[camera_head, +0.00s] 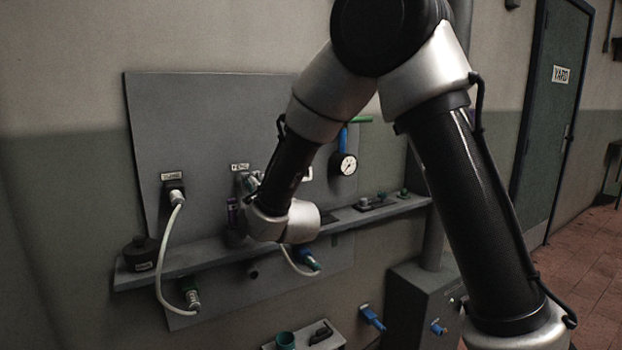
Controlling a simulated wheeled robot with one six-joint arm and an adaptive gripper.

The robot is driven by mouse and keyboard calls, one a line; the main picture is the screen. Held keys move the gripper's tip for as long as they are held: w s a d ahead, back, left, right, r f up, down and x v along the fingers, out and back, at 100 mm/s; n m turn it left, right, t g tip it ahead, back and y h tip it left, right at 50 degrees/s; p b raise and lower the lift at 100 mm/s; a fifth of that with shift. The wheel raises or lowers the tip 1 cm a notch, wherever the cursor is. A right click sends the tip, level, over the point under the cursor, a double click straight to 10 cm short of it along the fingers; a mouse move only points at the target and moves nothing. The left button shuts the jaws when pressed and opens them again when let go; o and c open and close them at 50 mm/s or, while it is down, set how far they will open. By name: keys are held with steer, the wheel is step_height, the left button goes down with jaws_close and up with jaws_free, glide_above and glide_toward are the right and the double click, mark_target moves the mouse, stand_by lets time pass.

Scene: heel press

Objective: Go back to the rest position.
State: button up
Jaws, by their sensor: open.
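My arm rises from the lower right, bends at the top and comes down in front of a grey wall panel (210,110). Its silver wrist is just in front of the panel's shelf (200,256), near the middle fitting (243,182). My gripper's fingers cannot be made out; the wrist and forearm hide that area. Whether anything touches the fitting is hidden too.
A white hose (161,255) loops from the left fitting (174,190) to a lower one (191,297). A gauge (345,164) hangs on the right. A black pot (140,252) stands on the shelf. A grey cabinet (412,300) and a door (553,115) are at right.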

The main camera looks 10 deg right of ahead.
steer(key=v, duration=1)
steer(key=s+f+n+g, duration=1)
steer(key=f+n+g, duration=0.15)
steer(key=f, duration=0.25)
steer(key=s+d+r+n+h, duration=0.1)
steer(key=s+d+r, duration=0.3)
steer(key=d, duration=0.6)
steer(key=s+d+r+n+g+h, duration=0.1)
steer(key=s+d+r+h, duration=0.1)
steer(key=s+d+r, duration=0.3)
steer(key=s+d+r+n+h, duration=0.1)
steer(key=s+d+r+h, duration=0.1)
steer(key=s+d+r, duration=0.3)
steer(key=s+d, duration=0.4)
steer(key=d, duration=0.6)
steer(key=shift+s+h, duration=0.3)
steer(key=shift+s, duration=0.1)
